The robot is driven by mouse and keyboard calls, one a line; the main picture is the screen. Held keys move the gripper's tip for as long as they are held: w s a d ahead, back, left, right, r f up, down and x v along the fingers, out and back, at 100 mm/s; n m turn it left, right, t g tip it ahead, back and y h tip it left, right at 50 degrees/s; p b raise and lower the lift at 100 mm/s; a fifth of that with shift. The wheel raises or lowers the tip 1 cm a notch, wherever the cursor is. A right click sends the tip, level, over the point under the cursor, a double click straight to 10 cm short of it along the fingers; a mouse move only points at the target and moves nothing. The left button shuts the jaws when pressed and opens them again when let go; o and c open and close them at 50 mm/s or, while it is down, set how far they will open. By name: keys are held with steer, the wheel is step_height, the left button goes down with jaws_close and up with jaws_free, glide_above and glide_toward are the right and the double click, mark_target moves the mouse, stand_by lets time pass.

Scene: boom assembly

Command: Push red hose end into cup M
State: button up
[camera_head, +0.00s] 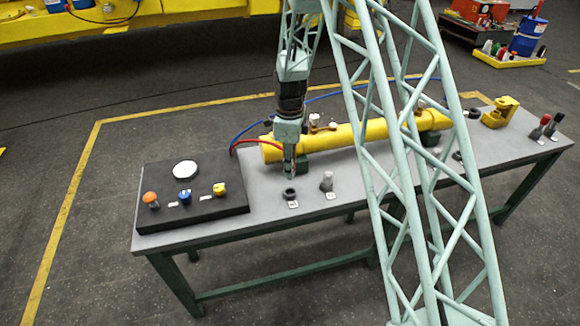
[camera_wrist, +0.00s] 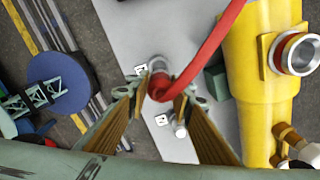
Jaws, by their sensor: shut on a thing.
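My gripper (camera_head: 290,172) points down over the table, in front of the left end of the yellow cylinder (camera_head: 350,135). In the wrist view its fingers (camera_wrist: 160,90) are shut on the end of the red hose (camera_wrist: 205,50), which also shows in the head view (camera_head: 258,142). A dark open cup (camera_head: 290,194) with a white label stands on the table below and slightly in front of the gripper. A grey capped piece (camera_head: 326,182) with its own label stands right of it. The label letters are too small to read, so I cannot tell which is M.
The grey table (camera_head: 262,205) carries a black panel (camera_head: 190,210) with coloured knobs at left. A blue hose (camera_head: 262,122) runs behind the cylinder. A yellow bracket (camera_head: 500,112) and red and black handles (camera_head: 548,125) are at right. My lattice boom covers the table's middle.

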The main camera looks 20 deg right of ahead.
steer(key=shift+f+b, duration=0.95)
steer(key=shift+f, duration=2.05)
steer(key=shift+f+b, duration=1)
steer(key=shift+f, duration=0.35)
steer(key=o, duration=1.1)
steer(key=shift+c, duration=0.2)
steer(key=shift+r, duration=0.15)
step_height(320, 180, up, 11)
steer(key=shift+f, duration=0.15)
steer(key=shift+r, duration=0.5)
